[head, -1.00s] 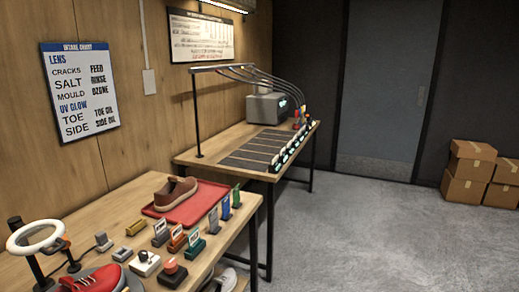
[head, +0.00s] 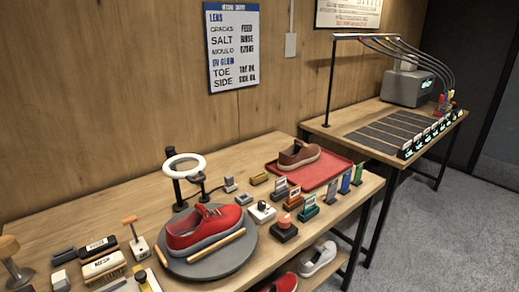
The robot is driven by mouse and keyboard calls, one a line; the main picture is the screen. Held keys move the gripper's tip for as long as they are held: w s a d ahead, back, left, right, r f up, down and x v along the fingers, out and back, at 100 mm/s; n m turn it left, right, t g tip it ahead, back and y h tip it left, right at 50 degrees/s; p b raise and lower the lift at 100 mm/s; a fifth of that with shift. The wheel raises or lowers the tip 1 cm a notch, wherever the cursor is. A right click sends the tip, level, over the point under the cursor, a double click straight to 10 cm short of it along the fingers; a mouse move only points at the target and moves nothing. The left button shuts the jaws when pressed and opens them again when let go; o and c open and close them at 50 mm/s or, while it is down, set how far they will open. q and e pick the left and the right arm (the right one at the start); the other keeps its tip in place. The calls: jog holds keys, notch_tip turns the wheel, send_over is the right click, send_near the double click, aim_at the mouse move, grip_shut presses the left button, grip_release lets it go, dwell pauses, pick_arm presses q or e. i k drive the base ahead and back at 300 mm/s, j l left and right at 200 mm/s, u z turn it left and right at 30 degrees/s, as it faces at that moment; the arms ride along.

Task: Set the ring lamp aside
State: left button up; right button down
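The ring lamp (head: 184,166) is a white ring on a dark stand. It stands on the near wooden table, just behind a round grey turntable (head: 217,262). A red sneaker (head: 203,229) with a grey sole sits on the turntable, below and in front of the ring. Neither of my grippers shows in the head view.
A red tray (head: 332,177) with a brown shoe (head: 299,154) lies to the right of the lamp. Small labelled blocks and a red-topped button (head: 284,228) stand in front of it. Brushes and blocks crowd the left. Bare tabletop (head: 115,212) shows behind them.

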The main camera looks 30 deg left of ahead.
aim_at(170, 151)
jog(key=u, duration=1.3)
